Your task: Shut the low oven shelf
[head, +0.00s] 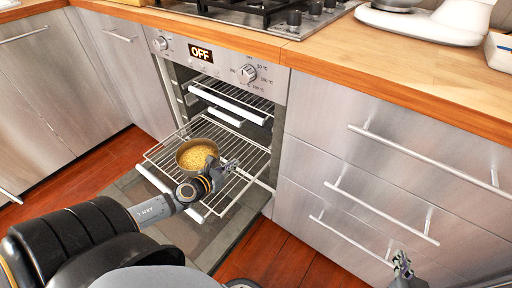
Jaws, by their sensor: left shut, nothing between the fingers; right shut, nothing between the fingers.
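The oven (222,62) stands open, its door (205,236) folded down. The low oven shelf (256,160), a wire rack with a white front bar, is slid out over the door. A brown pan (197,146) with yellow food sits on it. My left gripper (232,166) is shut and empty, over the shelf just right of the pan; I cannot tell whether it touches the wire. My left wrist hides part of the shelf's front. My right gripper (402,258) is shut and empty in front of the drawers at the lower right.
An upper rack (230,103) with a white front bar is inside the oven. Steel drawers (375,170) with bar handles are right of it, all shut. Cabinets (50,85) stand at the left. The wooden counter (390,65) carries a hob (270,12) and a white appliance (420,25).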

